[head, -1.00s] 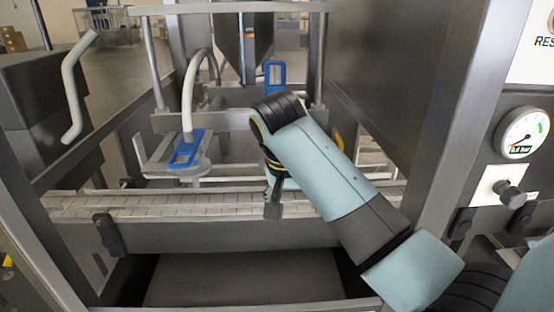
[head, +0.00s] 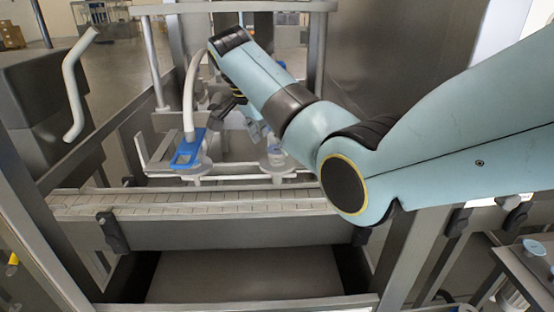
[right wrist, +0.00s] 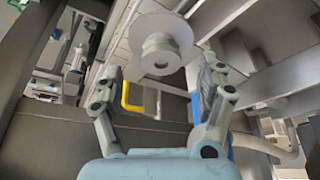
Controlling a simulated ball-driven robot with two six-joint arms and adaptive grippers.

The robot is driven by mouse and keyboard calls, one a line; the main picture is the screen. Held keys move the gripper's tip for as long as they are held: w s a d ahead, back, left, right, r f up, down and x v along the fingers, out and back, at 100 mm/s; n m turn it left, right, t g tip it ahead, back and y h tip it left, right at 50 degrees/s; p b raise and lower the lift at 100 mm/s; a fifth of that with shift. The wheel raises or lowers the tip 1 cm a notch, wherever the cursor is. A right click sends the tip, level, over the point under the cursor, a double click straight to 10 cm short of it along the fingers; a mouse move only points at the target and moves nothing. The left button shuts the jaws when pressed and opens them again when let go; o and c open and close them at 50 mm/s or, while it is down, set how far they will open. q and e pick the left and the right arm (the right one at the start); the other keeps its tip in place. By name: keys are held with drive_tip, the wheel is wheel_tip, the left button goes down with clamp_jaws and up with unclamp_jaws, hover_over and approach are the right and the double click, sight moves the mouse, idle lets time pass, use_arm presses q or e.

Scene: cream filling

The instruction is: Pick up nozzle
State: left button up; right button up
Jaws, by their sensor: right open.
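My right gripper (head: 240,118) is above the conveyor in the head view, partly hidden by its own arm. In the right wrist view my right gripper (right wrist: 160,78) has its fingers spread apart with nothing held. A white, stepped round part (right wrist: 160,48), which looks like a nozzle, lies between and beyond the fingertips there. In the head view a pale nozzle-like part (head: 276,158) stands behind the conveyor, just below and right of the gripper. A blue bracket (head: 187,150) sits on a white disc at left, with a pale hose (head: 192,95) rising from it. My left gripper is not in view.
Metal posts and crossbars frame the filling station. In the right wrist view a yellow handle (right wrist: 128,97) is beside the left finger. Small items stand at the lower right (head: 535,247).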

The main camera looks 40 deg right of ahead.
sight(276, 150)
drive_tip(key=p+x, duration=0.1)
drive_tip(key=x, duration=0.3)
drive_tip(key=shift+w+d+f, duration=0.1)
drive_tip(key=shift+d, duration=0.05)
drive_tip(key=c, duration=1.4)
